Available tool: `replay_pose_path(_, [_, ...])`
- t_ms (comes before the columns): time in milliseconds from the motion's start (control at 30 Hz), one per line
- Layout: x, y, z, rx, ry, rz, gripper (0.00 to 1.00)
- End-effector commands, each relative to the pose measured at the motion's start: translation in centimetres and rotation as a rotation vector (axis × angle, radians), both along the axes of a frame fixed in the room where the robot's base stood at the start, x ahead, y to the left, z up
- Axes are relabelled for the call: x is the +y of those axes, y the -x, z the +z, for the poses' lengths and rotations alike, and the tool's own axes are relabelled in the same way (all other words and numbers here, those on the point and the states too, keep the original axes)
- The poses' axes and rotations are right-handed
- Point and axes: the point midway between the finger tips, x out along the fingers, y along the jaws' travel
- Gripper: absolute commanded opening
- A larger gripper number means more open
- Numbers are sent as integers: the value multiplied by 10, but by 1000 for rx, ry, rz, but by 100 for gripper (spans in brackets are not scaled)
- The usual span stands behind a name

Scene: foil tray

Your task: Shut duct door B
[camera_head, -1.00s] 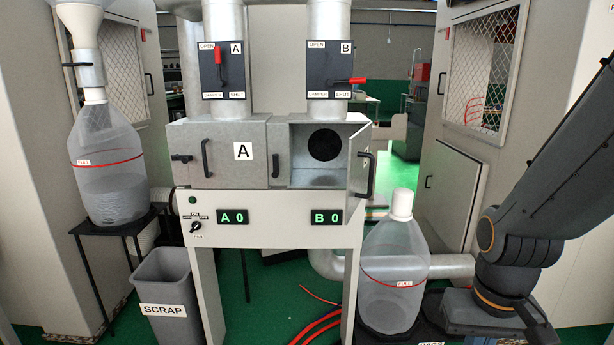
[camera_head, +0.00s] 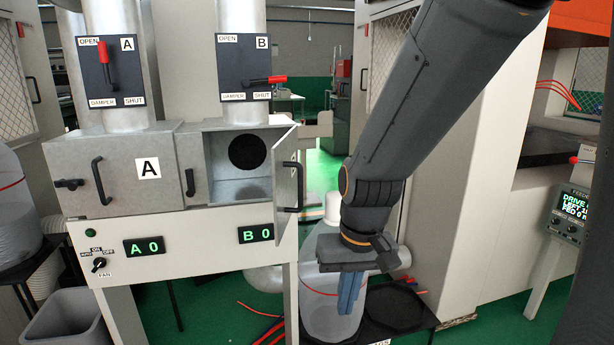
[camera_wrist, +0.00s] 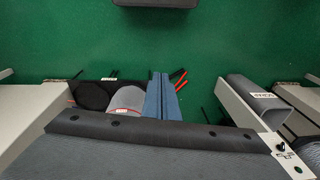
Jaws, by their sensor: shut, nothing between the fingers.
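Duct door B (camera_head: 287,165) stands open, swung out from the right side of the grey duct box, and I see it nearly edge-on. A black handle (camera_head: 300,187) is on its outer face. The open compartment B (camera_head: 225,150) shows a dark round hole in its back wall. My gripper (camera_head: 350,295) points down to the right of and below the door, apart from it, in front of the clear bottle. Its blue fingers are shut and empty; they also show in the wrist view (camera_wrist: 163,97). The wrist view does not show door B.
Door A (camera_head: 130,172) is shut, left of compartment B. Damper lever A (camera_head: 103,62) is up; damper lever B (camera_head: 268,80) lies sideways. A clear bottle (camera_head: 322,260) stands on a black base beside the panel. Red hoses lie on the green floor.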

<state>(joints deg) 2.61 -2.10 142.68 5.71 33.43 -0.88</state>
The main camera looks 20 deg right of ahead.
Motion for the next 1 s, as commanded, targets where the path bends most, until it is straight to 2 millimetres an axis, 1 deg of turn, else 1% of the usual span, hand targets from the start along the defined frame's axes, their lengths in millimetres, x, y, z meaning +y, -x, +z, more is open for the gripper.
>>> replay_pose_path(33, [-7,-27,33,-73,-33,-69,0])
replay_pose_path(67, [-10,-41,53,-112,-57,-108,0])
replay_pose_path(100, [-16,-58,80,-167,-89,-157,0])
replay_pose_path(167, [-23,-80,121,-243,-138,-222,0])
replay_pose_path(200, [-28,-92,147,-290,-166,-256,0])
replay_pose_path(300, [-37,-111,201,-386,-226,-317,0])
replay_pose_path(400, [-41,-120,231,-438,-262,-348,0])
replay_pose_path(467, [-42,-123,238,-451,-271,-355,0])
replay_pose_path(567, [-40,-129,233,-454,-276,-356,0])
replay_pose_path(667, [-37,-137,219,-451,-274,-354,0])
replay_pose_path(1000, [-25,-175,165,-449,-274,-355,0])
